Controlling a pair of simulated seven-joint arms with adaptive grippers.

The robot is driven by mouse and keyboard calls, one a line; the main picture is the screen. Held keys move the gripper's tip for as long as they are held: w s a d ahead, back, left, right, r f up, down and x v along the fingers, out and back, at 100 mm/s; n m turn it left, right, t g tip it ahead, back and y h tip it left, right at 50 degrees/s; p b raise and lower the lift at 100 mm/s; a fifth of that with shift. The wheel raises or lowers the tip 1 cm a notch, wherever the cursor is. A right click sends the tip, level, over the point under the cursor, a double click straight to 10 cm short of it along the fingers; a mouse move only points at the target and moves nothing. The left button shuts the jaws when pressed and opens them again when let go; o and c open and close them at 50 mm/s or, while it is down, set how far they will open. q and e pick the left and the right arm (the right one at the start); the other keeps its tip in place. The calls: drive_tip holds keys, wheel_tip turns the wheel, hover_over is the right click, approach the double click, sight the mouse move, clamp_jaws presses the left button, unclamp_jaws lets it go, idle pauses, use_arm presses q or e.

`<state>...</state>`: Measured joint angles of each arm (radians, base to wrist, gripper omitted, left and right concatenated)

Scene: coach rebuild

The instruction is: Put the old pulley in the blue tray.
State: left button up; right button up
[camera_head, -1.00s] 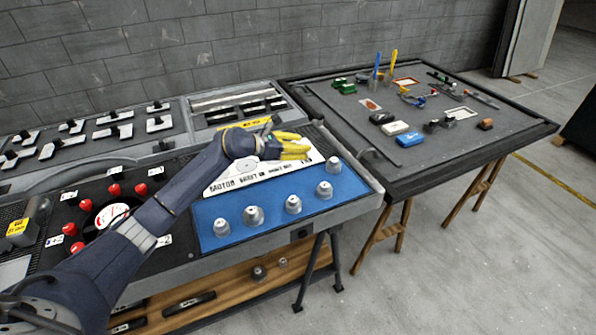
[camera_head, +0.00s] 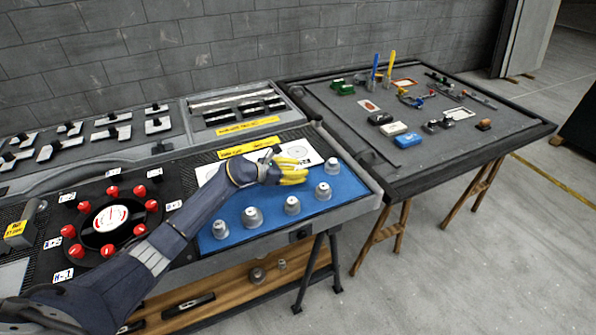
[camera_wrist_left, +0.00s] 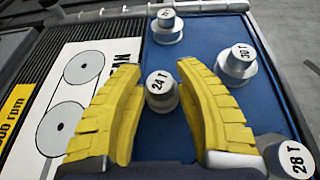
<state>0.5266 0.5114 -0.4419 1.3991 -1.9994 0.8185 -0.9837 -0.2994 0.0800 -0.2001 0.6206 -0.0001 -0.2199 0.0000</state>
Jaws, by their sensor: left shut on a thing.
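My left gripper (camera_head: 292,172) is over the back edge of the blue tray (camera_head: 270,232), beside the white diagram card. Its yellow fingers (camera_wrist_left: 162,95) stand on both sides of a grey pulley marked 24 T (camera_wrist_left: 161,90), shut on it. The head view hides this pulley behind the gripper. I cannot tell whether it touches the tray. Several other grey pulleys stand on the tray, among them one marked 30 T (camera_wrist_left: 238,64) and one marked 28 T (camera_wrist_left: 288,160). My right gripper is not in view.
A round gauge (camera_head: 111,216) ringed by red knobs is left of the tray. The white card (camera_head: 215,180) lies behind it. A dark table (camera_head: 430,175) with small tools and parts stands at the right. A wooden shelf (camera_head: 235,300) below holds loose parts.

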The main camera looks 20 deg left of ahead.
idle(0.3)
use_arm(q)
drive_tip(key=o, duration=1.2)
drive_tip(key=shift+f, duration=0.1)
drive_tip(key=shift+r, duration=0.2)
drive_tip(key=v, duration=1)
drive_tip(key=shift+a+f, duration=0.1)
drive_tip(key=shift+v, duration=1)
